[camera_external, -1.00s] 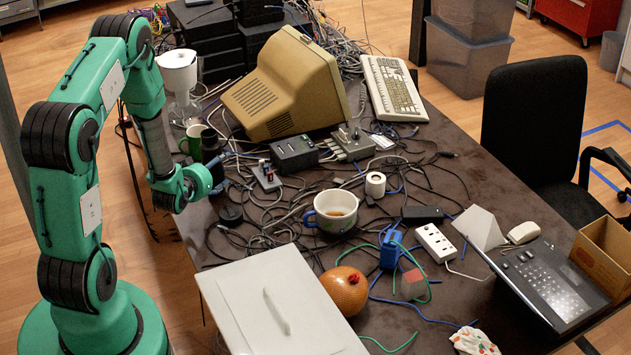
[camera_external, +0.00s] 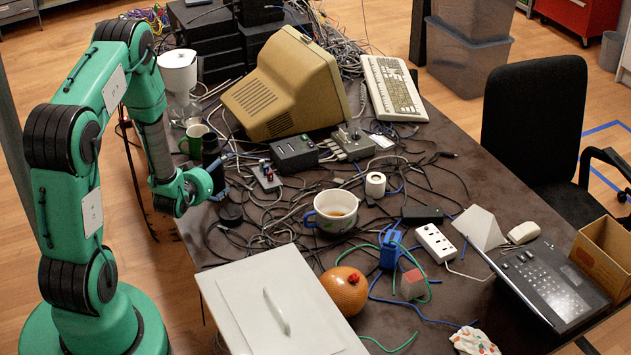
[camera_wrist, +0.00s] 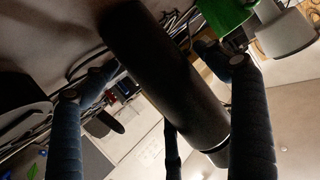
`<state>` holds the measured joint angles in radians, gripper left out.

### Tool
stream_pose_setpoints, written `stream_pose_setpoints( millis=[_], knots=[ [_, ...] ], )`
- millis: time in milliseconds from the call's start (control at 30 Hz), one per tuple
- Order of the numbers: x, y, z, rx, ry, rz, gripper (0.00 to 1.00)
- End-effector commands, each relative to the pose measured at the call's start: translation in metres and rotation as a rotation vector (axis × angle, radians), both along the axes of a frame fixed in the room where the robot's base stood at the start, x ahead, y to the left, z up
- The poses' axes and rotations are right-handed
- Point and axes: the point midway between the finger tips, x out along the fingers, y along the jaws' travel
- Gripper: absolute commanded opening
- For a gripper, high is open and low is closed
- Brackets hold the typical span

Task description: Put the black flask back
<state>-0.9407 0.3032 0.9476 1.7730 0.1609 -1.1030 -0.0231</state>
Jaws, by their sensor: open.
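The black flask (camera_external: 211,149) stands upright near the left edge of the table, beside the green mug (camera_external: 194,138). My gripper (camera_external: 218,178) is close to the flask at the table's left edge, its dark fingers partly lost against the dark tabletop. In the wrist view, the flask (camera_wrist: 165,75) crosses the middle of the picture, tilted by the camera angle. My gripper (camera_wrist: 165,62) is open there, with fingers spread on both sides of the flask. I cannot tell whether any finger touches it.
The green mug (camera_wrist: 228,12) and a white pitcher (camera_wrist: 285,32) are close behind the flask. Tangled cables (camera_external: 258,215), a dark round puck (camera_external: 231,214) and a small switch box (camera_external: 267,177) lie nearby. A white-and-blue cup (camera_external: 334,211) stands farther right.

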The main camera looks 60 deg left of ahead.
Motion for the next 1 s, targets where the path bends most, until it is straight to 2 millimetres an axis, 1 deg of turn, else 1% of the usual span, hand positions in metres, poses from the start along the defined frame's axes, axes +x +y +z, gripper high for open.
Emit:
stream_pose_setpoints(
  millis=[233, 367, 567, 800, 1000],
  knots=[
    [0.0, 0.0, 0.004, 0.0, 0.0, 0.0, 0.86],
    [-0.007, -0.006, 0.007, -0.001, 0.001, 0.0, 0.86],
    [-0.024, -0.024, 0.016, -0.001, -0.001, 0.0, 0.86],
    [-0.05, -0.05, 0.03, 0.0, 0.0, 0.001, 0.86],
    [-0.069, -0.068, 0.039, -0.001, 0.0, 0.001, 0.86]
  ],
)
